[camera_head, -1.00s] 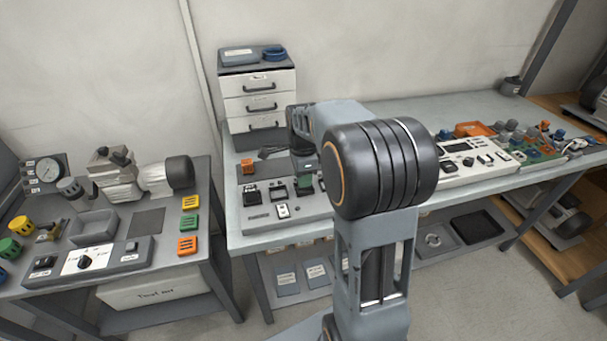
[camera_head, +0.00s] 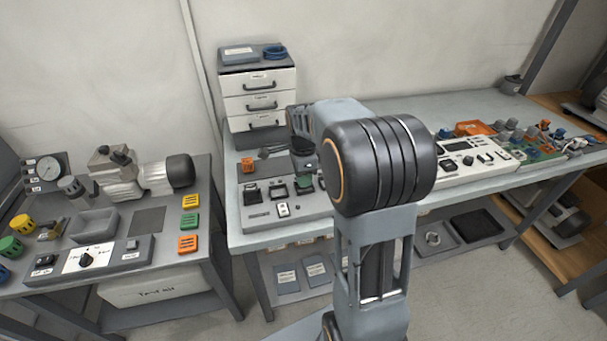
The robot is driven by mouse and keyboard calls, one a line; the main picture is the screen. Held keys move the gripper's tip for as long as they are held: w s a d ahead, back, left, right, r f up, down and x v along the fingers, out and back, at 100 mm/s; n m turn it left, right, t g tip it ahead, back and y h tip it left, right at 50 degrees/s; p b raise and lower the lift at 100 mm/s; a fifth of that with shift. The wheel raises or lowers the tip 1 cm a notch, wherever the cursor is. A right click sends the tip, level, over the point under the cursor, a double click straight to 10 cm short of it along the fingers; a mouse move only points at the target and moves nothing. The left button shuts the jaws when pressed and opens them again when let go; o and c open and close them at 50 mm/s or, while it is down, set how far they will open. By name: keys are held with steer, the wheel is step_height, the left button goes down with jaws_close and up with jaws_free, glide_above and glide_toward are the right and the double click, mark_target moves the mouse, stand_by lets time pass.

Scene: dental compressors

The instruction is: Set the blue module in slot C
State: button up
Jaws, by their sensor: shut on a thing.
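My gripper (camera_head: 304,151) is at the end of my arm, over the back right of the grey slotted panel (camera_head: 258,225) on the middle bench. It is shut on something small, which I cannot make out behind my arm. No blue module can be clearly told. The panel has dark square slots in a row; the left one (camera_head: 251,194) and the middle one (camera_head: 278,190) look empty. A dark green piece (camera_head: 304,182) shows at the right one. The slot letters are too small to read.
An orange block (camera_head: 247,165) stands at the panel's back left. Yellow (camera_head: 190,201), green (camera_head: 189,221) and orange (camera_head: 187,243) modules lie on the left bench. A drawer unit (camera_head: 258,100) stands behind the panel. A white control panel (camera_head: 470,160) lies to the right.

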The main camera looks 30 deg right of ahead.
steer(key=shift+f, duration=0.25)
steer(key=shift+f+b, duration=0.35)
steer(key=shift+f, duration=0.25)
stand_by(0.6)
steer(key=o, duration=1.3)
steer(key=shift+r, duration=0.2)
step_height(320, 180, up, 7)
steer(key=p, duration=0.5)
steer(key=shift+f+p, duration=0.1)
steer(key=shift+p, duration=0.3)
